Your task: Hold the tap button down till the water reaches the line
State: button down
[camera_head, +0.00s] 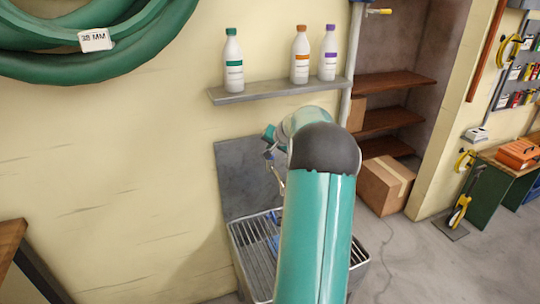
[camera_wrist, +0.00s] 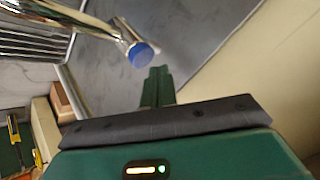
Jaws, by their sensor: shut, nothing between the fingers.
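A chrome tap (camera_wrist: 100,27) with a round blue button (camera_wrist: 140,54) on its end shows in the wrist view. My gripper (camera_wrist: 158,72) has its green fingers shut and empty. The fingertips are just right of and below the button in that picture, with a small gap seen between them. In the head view a bit of the tap (camera_head: 282,188) shows beside my arm, which hides most of it and my fingers. Small blue parts (camera_head: 275,216) show over the basin there; I cannot tell what they are. No water, vessel or fill line can be made out.
A slatted metal basin (camera_head: 246,262) stands below a grey back panel (camera_head: 232,180) on the wall. A shelf (camera_head: 280,90) with three bottles is above. A cardboard box (camera_head: 386,186) sits to the right, and a green hose (camera_head: 100,55) hangs at upper left.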

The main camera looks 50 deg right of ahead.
jog(key=shift+f, duration=0.45)
jog(key=shift+f, duration=0.6)
dwell(7.0)
